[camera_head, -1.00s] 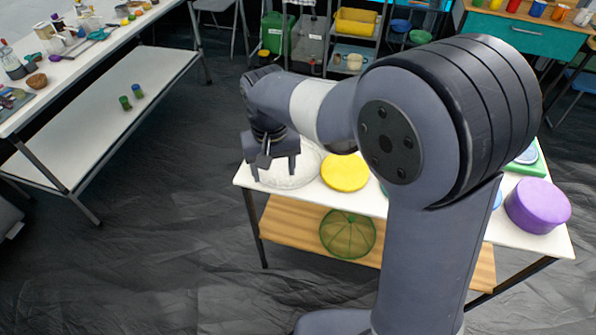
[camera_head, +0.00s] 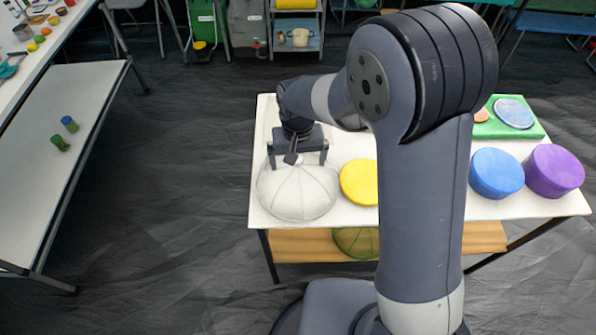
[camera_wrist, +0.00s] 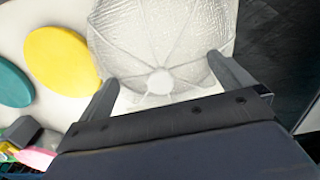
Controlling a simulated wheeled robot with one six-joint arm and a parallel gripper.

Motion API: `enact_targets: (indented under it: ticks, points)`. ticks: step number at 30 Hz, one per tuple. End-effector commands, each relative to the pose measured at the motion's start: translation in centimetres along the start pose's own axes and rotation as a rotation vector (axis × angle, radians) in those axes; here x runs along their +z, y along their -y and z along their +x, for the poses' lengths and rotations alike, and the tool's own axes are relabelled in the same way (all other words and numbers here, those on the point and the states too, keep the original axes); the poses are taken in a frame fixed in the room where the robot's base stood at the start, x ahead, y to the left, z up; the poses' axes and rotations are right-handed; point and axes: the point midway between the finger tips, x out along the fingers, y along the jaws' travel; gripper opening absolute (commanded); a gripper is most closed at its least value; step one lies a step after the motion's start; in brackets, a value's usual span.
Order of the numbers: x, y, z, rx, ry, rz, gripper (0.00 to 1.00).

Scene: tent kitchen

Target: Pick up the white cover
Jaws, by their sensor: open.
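The white cover (camera_head: 297,192) is a domed, ribbed piece at the left end of the white table (camera_head: 340,148). In the wrist view the white cover (camera_wrist: 160,45) shows its ribs meeting at a pale round centre. My gripper (camera_head: 298,160) is open and points down over the cover's far part. In the wrist view my gripper (camera_wrist: 165,85) has its two fingers spread either side of the cover's pale centre, with nothing held between them. I cannot tell whether the fingertips touch the cover.
A yellow disc (camera_head: 359,182) lies close right of the cover. Blue (camera_head: 496,172) and purple (camera_head: 554,170) round containers and a green board (camera_head: 508,122) are at the table's right. A green mesh dome (camera_head: 356,241) is on the lower shelf. Dark floor lies left of the table.

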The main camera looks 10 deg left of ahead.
Motion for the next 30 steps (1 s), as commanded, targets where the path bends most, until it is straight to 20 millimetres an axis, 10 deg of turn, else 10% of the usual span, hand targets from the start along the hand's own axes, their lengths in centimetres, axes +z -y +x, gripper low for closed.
enact_targets:
  ticks: [21, 30]
  points:
    - [-0.02, 0.01, -0.06, 0.0, -0.001, 0.0, 0.46]
    - [-0.08, 0.03, -0.53, -0.001, -0.003, 0.0, 0.45]
